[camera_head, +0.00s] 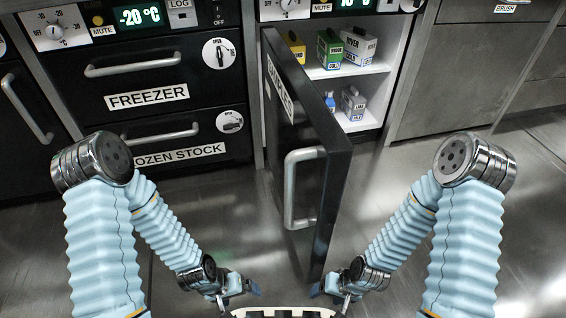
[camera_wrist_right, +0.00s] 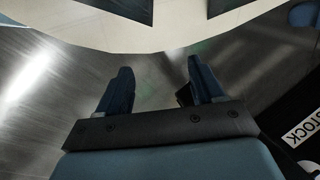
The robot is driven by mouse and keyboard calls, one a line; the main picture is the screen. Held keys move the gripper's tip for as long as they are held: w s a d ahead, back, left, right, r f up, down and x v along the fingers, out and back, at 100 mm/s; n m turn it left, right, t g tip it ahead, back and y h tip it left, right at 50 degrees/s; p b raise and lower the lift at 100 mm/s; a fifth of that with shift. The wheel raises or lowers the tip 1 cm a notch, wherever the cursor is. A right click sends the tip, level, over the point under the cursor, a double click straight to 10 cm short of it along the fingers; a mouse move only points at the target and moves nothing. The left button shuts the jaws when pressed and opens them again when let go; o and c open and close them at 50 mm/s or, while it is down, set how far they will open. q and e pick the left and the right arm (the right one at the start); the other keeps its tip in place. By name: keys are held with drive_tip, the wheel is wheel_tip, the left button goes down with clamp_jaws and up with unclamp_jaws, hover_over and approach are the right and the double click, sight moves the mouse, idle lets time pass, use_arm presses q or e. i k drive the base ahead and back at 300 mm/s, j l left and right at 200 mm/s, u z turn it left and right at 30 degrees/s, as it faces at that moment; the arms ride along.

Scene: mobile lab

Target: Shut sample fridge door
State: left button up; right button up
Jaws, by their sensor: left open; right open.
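The sample fridge door (camera_head: 335,190) is black with a silver handle (camera_head: 291,190) and stands wide open, swung out toward me from its hinge side at the left. The open fridge interior (camera_head: 345,64) shows to the right of the door. My left gripper (camera_head: 250,292) is open and empty, low down to the left of the door. My right gripper (camera_head: 325,293) is open, low down near the door's lower outer corner; whether it touches the door I cannot tell. The right wrist view shows its two blue fingers (camera_wrist_right: 160,92) apart with nothing between them.
White shelves hold several boxes, among them a green box (camera_head: 330,49) and a grey box (camera_head: 353,103). The freezer drawers (camera_head: 150,75) at the left are shut. Closed steel cabinets (camera_head: 460,70) stand at the right. The floor (camera_head: 400,160) right of the door is clear.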

sight(310, 154)
drive_tip(key=k+j+u, duration=0.15)
drive_tip(key=j, duration=0.5)
drive_tip(key=j+u, duration=0.15)
drive_tip(key=j, duration=0.8)
